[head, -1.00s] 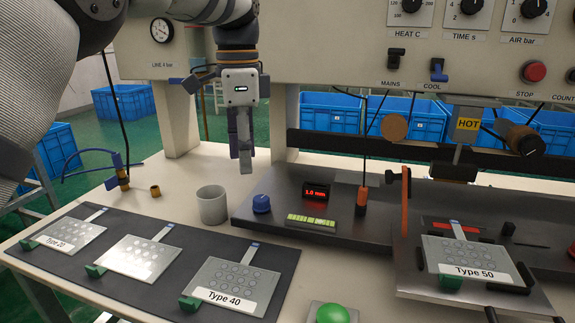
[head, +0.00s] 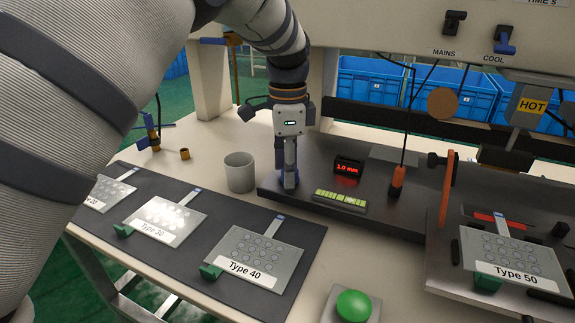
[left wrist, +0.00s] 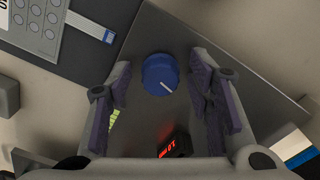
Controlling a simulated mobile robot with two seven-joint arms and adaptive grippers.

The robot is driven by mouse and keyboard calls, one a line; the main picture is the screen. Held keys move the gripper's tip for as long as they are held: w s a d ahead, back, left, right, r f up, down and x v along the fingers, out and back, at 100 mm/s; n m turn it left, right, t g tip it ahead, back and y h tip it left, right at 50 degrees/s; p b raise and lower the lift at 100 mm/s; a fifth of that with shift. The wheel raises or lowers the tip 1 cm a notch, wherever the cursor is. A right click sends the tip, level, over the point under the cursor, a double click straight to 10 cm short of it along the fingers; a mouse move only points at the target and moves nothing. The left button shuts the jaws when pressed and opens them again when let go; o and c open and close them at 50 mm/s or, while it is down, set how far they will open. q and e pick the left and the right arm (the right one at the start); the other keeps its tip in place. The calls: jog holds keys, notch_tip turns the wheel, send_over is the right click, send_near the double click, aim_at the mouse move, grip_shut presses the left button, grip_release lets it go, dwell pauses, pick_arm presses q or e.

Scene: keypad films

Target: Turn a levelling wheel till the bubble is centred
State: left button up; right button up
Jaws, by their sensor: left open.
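The blue levelling wheel (left wrist: 160,75) has a white pointer line and sits on a dark plate (head: 385,215). In the head view my gripper mostly hides it. My left gripper (head: 288,182) points down over the wheel. In the left wrist view its open fingers (left wrist: 163,90) stand on either side of the wheel, apart from it. The yellow-green level vial (head: 340,201) lies to the right of the gripper; its bubble is too small to make out. In the left wrist view a finger partly hides the vial (left wrist: 114,118). A red display (head: 347,167) behind it reads 1.0 mm. My right gripper is not in view.
A grey cup (head: 240,172) stands just left of the gripper. Keypad films, one marked Type 40 (head: 255,255), lie on a dark mat (head: 215,275) at front left. An orange-tipped probe (head: 397,182) and a HOT press head (head: 530,105) stand to the right. A green button (head: 353,306) is in front.

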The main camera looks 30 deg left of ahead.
pick_arm(q)
grip_shut()
